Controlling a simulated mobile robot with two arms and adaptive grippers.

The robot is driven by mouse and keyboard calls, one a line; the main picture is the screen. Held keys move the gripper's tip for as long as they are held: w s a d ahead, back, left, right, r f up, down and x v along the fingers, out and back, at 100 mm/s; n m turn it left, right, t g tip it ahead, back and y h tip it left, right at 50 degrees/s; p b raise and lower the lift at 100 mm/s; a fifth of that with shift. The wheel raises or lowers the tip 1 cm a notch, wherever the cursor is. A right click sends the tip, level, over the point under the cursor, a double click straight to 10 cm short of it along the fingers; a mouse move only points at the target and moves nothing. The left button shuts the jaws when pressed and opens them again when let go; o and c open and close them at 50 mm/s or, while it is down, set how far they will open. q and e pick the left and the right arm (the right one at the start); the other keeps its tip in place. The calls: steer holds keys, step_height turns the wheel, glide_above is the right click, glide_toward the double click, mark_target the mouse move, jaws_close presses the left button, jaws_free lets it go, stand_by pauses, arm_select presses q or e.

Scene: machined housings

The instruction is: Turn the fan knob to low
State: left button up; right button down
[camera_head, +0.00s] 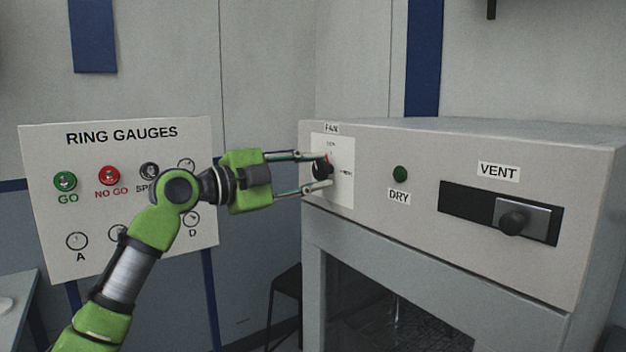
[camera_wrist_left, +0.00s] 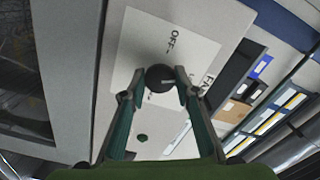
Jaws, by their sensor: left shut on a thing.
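The black fan knob (camera_head: 322,170) sits on a white plate (camera_head: 345,193) at the left end of the grey machine's front, under a FAN label (camera_head: 331,128). A small red mark shows at its top in the head view. My left gripper (camera_head: 325,171) reaches in from the left and is shut on the knob. In the left wrist view the knob (camera_wrist_left: 159,78) lies between the two fingertips, with OFF printed on the plate (camera_wrist_left: 135,45) above it. Other lettering on the plate is too small or partly hidden. My right gripper is not in view.
Right of the knob are a green DRY button (camera_head: 400,174) and a VENT slider (camera_head: 513,222) in a dark slot. A RING GAUGES board (camera_head: 122,228) stands behind my left arm. A dark stool (camera_head: 287,290) stands below, left of the machine.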

arm_select(q)
steer(key=shift+m+b, duration=0.45)
steer(key=shift+m, duration=1.85)
steer(key=o, duration=1.1)
steer(key=shift+a, duration=0.1)
steer(key=v, duration=1.2)
